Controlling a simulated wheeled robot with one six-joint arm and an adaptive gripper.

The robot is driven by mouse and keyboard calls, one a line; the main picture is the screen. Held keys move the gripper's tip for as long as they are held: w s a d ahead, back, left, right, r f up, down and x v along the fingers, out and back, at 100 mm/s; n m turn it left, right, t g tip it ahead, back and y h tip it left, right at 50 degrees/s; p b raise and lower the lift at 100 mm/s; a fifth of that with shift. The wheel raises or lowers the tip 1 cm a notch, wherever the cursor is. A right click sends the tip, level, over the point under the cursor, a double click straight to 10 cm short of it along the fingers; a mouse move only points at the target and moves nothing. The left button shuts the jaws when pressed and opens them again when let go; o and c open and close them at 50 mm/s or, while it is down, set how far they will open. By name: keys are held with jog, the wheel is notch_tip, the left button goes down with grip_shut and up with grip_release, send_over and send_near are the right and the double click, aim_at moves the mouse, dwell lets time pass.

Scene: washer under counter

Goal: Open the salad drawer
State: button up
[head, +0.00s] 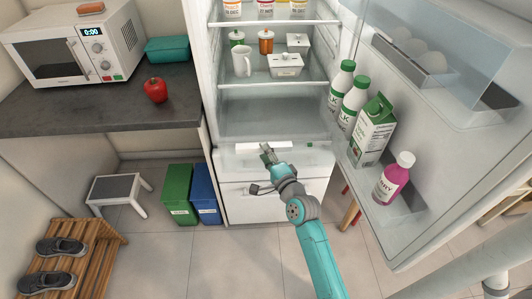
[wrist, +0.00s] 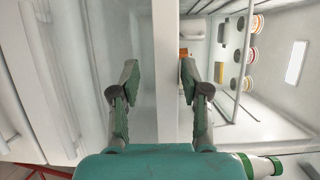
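The salad drawer (head: 300,158) is the clear-fronted bin at the bottom of the open fridge compartment. It looks shut. A white strip (head: 284,144), apparently its handle, runs along its upper front. My gripper (head: 268,153) is at the left part of this strip and hides some of it. In the wrist view, the white strip (wrist: 166,105) runs between the two open fingers of my gripper (wrist: 160,75). The right finger is close against the strip's edge; a gap shows at the left finger. I cannot tell whether either finger touches it.
The fridge door (head: 440,140) stands open at the right, with milk bottles (head: 341,85), a carton (head: 372,130) and a pink bottle (head: 393,180) on its shelf. The freezer drawer front (head: 262,203) is below. Green (head: 177,195) and blue (head: 205,195) bins stand left.

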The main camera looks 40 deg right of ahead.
jog(key=shift+s+r, duration=0.1)
jog(key=v, duration=1.1)
jog(key=shift+s, duration=0.4)
jog(key=s+a+f+n+g, duration=0.1)
jog(key=s+a+f+n, duration=0.3)
jog(key=s+a, duration=0.3)
jog(key=s+a+r+n+y, duration=0.1)
jog(key=s+a+n, duration=0.1)
jog(key=s+n, duration=0.3)
jog(key=s+a+r+n+g+y, duration=0.1)
jog(key=s+a+r+n, duration=0.1)
jog(key=s+n, duration=0.4)
jog(key=s+a+r+n+y, duration=0.1)
jog(key=s+a+n, duration=0.3)
jog(key=s, duration=0.9)
jog(key=shift+s+a+r+n+g+y, duration=0.3)
jog(key=shift+n+g+y, duration=0.1)
jog(key=shift+n, duration=0.3)
